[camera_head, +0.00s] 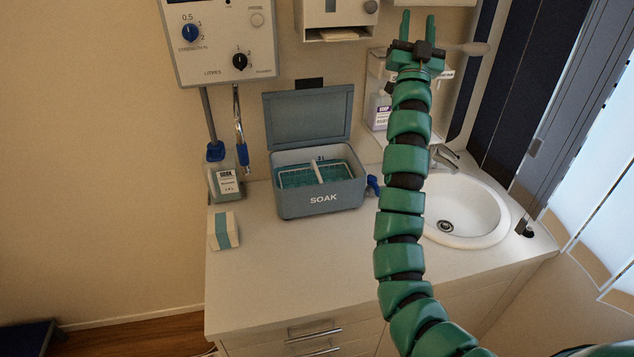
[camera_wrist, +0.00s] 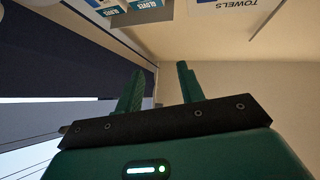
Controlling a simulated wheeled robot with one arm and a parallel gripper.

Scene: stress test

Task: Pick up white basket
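The white basket (camera_head: 296,180) sits inside the open grey SOAK box (camera_head: 318,207) on the counter, in the head view. A white bar runs across its middle, and teal liquid or lining shows around it. My gripper (camera_head: 417,24) is raised high above the sink side, up and to the right of the box, far from the basket. Its two green fingers (camera_wrist: 160,88) stand apart in the wrist view with nothing between them. The lower part of the basket is hidden by the box walls. The wrist view does not show the basket.
A round sink (camera_head: 466,212) lies right of my arm. A wall dosing unit (camera_head: 222,38) hangs at upper left, above a labelled bottle (camera_head: 227,183). The front of the counter (camera_head: 290,270) is clear.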

